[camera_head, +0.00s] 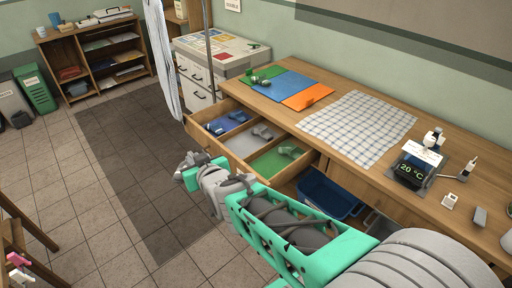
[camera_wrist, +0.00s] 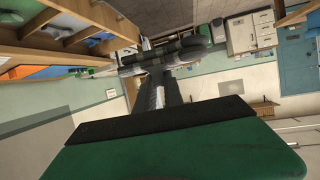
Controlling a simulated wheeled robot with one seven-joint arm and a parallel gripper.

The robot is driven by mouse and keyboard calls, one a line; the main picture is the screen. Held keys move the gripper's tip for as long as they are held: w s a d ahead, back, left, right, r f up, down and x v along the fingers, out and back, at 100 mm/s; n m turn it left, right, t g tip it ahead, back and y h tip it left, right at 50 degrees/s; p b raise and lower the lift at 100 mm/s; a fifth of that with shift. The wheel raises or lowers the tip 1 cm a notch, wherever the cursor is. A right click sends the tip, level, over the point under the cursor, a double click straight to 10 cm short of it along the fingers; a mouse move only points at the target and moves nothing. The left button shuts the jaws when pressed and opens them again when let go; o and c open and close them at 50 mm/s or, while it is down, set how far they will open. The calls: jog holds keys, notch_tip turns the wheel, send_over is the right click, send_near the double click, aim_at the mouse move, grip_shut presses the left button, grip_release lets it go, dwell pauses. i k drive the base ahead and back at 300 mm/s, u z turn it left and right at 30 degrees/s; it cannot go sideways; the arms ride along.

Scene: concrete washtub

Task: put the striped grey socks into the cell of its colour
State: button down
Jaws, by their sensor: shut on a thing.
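My gripper (camera_head: 190,168) is shut on the striped grey socks (camera_head: 189,158), in front of and to the left of the open drawer (camera_head: 232,167). In the wrist view the grey socks (camera_wrist: 165,57) lie across the fingertips as a bundle with darker bands. The drawer has three cells: a blue cell (camera_head: 236,117), a grey cell (camera_head: 240,146) and a green cell (camera_head: 270,163). The blue cell holds a bluish-grey item (camera_head: 215,128), the grey cell a grey item (camera_head: 263,131), the green cell a greyish-green item (camera_head: 290,151). The held socks are outside the drawer.
On the wooden table lie green, blue (camera_head: 288,84) and orange mats, with green items on the green one, and a checked cloth (camera_head: 358,125). A blue bin (camera_head: 325,194) stands below the table. A white curtain (camera_head: 160,55) hangs behind the drawer.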

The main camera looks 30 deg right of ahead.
aim_at(237, 150)
jog(key=z, duration=0.2)
jog(key=i, duration=0.9)
jog(key=u, duration=0.5)
